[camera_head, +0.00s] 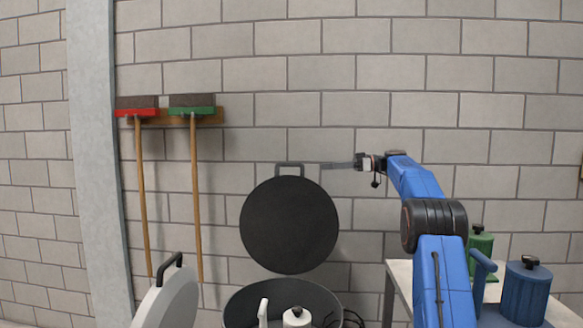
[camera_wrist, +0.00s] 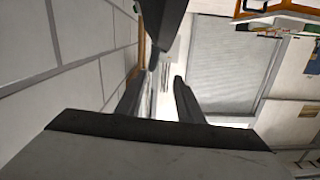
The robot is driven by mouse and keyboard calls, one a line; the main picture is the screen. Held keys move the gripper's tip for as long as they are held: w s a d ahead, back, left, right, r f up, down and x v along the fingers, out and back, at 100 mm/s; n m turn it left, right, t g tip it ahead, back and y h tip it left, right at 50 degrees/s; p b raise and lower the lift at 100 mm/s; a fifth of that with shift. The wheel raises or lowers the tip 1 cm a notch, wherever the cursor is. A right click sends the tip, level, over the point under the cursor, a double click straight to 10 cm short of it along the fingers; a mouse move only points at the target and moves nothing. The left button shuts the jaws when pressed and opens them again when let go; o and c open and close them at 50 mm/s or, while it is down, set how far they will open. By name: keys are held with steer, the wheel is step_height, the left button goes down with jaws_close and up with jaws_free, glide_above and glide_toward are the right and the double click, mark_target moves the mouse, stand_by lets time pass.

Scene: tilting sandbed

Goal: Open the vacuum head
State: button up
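The vacuum head (camera_head: 289,225) is a round dark disc standing upright, tipped up over an open dark drum (camera_head: 240,303). Its squared handle (camera_head: 289,166) is at the top edge. My gripper (camera_head: 323,166) reaches in from the right at handle height, its fingertips a little right of the handle and apart from it in the head view. In the wrist view my gripper (camera_wrist: 155,83) shows two dark fingers spread apart with nothing between them. A dark shape at that view's top may be part of the head, but I cannot tell.
A pale rounded object (camera_head: 168,300) with a black handle stands at lower left. A table (camera_head: 401,274) at right holds a green canister (camera_head: 482,245) and a blue canister (camera_head: 526,290). Two brooms (camera_head: 195,190) hang on the block wall behind.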

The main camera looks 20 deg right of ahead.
mark_target(298, 165)
steer(key=shift+n+y, duration=0.4)
steer(key=shift+n, duration=0.2)
steer(key=x, duration=0.5)
steer(key=w+x, duration=0.1)
steer(key=x, duration=0.9)
steer(key=shift+w+d+f, duration=0.1)
steer(key=shift+w+d, duration=0.25)
steer(key=shift+w, duration=0.05)
jaws_close()
